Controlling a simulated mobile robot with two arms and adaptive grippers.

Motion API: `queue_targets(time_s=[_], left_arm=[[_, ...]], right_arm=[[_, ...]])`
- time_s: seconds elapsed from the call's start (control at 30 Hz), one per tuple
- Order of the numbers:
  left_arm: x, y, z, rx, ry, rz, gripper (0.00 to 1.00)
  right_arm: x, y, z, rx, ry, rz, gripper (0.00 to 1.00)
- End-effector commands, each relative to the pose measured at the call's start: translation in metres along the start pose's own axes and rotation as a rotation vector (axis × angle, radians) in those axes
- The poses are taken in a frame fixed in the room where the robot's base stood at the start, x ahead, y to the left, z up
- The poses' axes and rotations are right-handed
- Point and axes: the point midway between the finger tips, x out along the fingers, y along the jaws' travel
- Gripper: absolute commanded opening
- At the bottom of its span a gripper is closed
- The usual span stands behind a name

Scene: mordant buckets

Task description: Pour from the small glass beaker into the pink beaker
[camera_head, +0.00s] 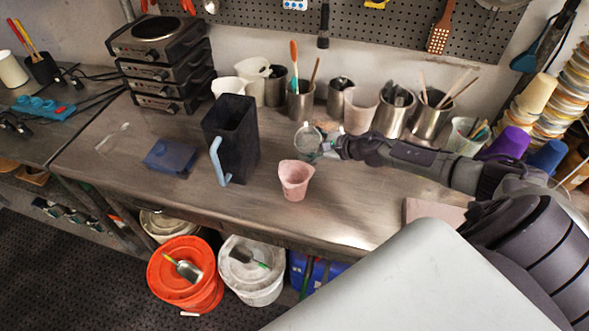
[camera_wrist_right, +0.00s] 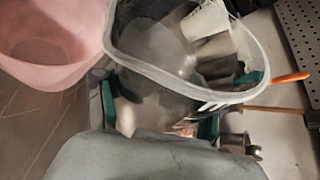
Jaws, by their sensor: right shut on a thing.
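The small glass beaker (camera_head: 307,141) is clear and held in my right gripper (camera_head: 328,149), which comes in from the right. In the right wrist view the beaker (camera_wrist_right: 185,97) sits between the teal finger pads of the gripper (camera_wrist_right: 160,113), its wide rim close to the camera. I cannot tell what it contains. The pink beaker (camera_head: 295,181) stands upright on the metal bench, just in front of and slightly left of the glass beaker. It also shows at the upper left of the right wrist view (camera_wrist_right: 48,48), and its visible inside looks empty. My left gripper is not in view.
A tall dark pitcher (camera_head: 232,138) with a pale handle stands left of the pink beaker, beside a blue box (camera_head: 170,156). Metal pots (camera_head: 300,101) with tools line the wall behind. The bench front (camera_head: 340,215) is clear; buckets (camera_head: 185,272) sit below.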

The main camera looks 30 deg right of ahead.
Motion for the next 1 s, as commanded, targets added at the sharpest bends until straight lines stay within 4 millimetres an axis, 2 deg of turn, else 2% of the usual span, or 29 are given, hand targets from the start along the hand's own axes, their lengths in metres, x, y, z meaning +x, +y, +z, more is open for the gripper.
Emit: queue_targets(time_s=[0.9, 1.0], left_arm=[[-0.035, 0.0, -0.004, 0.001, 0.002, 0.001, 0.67], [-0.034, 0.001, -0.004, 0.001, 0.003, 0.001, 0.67]], right_arm=[[-0.013, -0.012, 0.024, -0.066, 0.018, -0.03, 0.19], [-0.012, -0.011, 0.023, -0.075, 0.02, -0.033, 0.19]])
